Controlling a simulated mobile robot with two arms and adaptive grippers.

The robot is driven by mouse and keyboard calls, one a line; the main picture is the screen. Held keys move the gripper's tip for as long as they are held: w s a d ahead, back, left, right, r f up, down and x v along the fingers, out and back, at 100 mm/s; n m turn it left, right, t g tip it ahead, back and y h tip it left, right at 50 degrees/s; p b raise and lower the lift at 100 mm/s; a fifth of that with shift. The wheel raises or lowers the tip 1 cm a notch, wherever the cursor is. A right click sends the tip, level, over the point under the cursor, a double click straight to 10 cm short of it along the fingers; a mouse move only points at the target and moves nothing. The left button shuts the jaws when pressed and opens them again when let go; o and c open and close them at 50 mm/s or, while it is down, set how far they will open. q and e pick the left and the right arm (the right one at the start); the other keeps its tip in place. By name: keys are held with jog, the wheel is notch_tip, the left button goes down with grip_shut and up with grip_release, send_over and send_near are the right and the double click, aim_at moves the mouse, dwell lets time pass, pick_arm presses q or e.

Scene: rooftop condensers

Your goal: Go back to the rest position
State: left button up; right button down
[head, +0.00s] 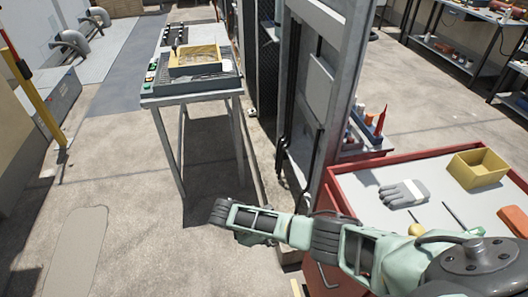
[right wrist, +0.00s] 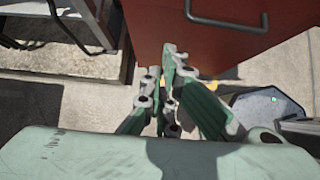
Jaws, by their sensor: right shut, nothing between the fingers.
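My right arm comes in from the right in the head view and reaches left in front of the red cabinet (head: 335,180). I cannot make out its fingers there. In the right wrist view my right gripper (right wrist: 174,52) is shut and empty. Its fingers show against the red cabinet front (right wrist: 225,45) and the pale floor, but I cannot tell the gap to the cabinet. My left arm and left gripper are in neither view.
The cabinet top holds a grey glove (head: 403,193) and a yellow bin (head: 477,168). A metal table (head: 192,97) with a yellow tray (head: 195,60) stands at the back. A grey metal frame (head: 338,80) rises beside the cabinet. Concrete floor (head: 140,230) at the left is open.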

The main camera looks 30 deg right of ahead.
jog(key=s+a+f+m+y, duration=0.2)
jog(key=s+f+y, duration=0.1)
jog(key=s+f, duration=0.55)
jog(key=s+a+f+m+y, duration=0.25)
jog(key=s+f, duration=0.25)
jog(key=f, duration=0.6)
jog(key=s+f+m+t+y, duration=0.1)
jog(key=s+f+m, duration=0.3)
jog(key=s, duration=0.8)
jog(key=s+f+m+t+y, duration=0.1)
jog(key=s+f+m, duration=0.3)
jog(key=s, duration=0.8)
notch_tip(320, 180, down, 2)
jog(key=shift+s+d+t, duration=0.2)
jog(key=shift+s+t, duration=0.2)
jog(key=shift+t, duration=0.2)
